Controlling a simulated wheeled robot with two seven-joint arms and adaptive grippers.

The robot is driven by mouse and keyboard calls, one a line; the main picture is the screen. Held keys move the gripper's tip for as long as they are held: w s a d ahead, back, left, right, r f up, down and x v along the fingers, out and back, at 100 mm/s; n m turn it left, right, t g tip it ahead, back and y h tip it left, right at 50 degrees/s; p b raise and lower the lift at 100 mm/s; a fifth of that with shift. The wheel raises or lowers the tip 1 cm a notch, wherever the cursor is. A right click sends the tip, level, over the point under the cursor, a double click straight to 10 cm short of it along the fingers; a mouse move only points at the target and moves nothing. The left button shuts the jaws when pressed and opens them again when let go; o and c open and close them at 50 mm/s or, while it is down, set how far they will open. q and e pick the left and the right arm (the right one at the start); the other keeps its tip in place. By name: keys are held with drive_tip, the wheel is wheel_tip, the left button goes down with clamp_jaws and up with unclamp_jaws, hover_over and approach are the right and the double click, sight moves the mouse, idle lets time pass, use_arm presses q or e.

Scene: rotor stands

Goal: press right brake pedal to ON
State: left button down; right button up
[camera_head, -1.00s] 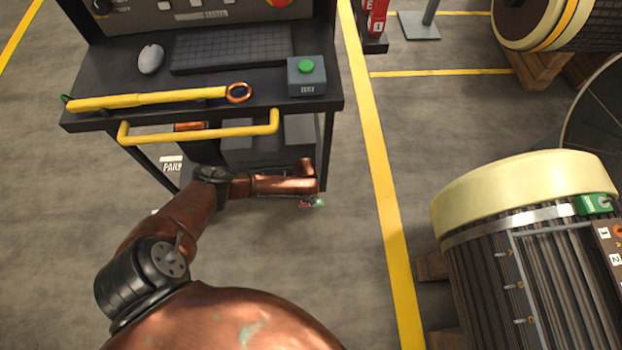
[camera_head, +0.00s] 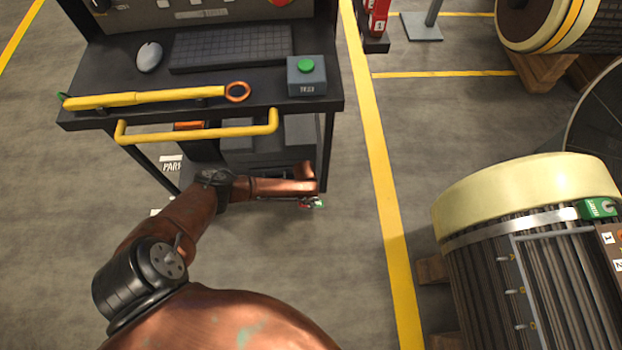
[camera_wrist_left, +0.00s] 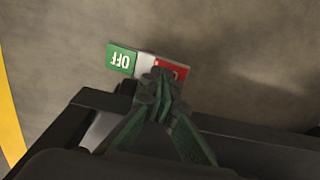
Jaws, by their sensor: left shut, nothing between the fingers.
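The right brake pedal (camera_wrist_left: 145,63) shows in the left wrist view as a pale piece between a green plate marked OFF (camera_wrist_left: 121,59) and a red plate (camera_wrist_left: 174,69). My left gripper (camera_wrist_left: 160,84) is shut and empty, with its fingertips over the red plate's near edge and hiding part of it. I cannot tell whether the tips touch the pedal. My right gripper is not in view.
The black cart (camera_head: 72,119) with its yellow handle (camera_head: 200,132) stands close above my left arm. A yellow torque wrench (camera_head: 140,99) and a green-button box (camera_head: 307,76) lie on it. A large rotor (camera_head: 530,185) stands at the right. The floor between is clear.

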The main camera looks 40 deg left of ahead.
use_arm(q)
drive_tip(key=shift+f+b, duration=0.35)
drive_tip(key=shift+f, duration=0.4)
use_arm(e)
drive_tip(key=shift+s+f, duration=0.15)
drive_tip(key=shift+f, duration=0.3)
use_arm(q)
drive_tip(key=shift+w+r+p, duration=0.1)
drive_tip(key=shift+r+p, duration=1.05)
drive_tip(key=shift+r, duration=0.4)
drive_tip(key=shift+r+p, duration=0.45)
drive_tip(key=shift+r, duration=0.15)
drive_tip(key=shift+r+p, duration=0.3)
drive_tip(key=shift+r, duration=0.05)
drive_tip(key=shift+r+p, duration=0.85)
drive_tip(key=shift+r, duration=0.25)
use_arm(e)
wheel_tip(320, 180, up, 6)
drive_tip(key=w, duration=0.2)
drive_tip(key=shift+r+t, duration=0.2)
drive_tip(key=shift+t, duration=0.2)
use_arm(q)
drive_tip(key=shift+f, duration=0.1)
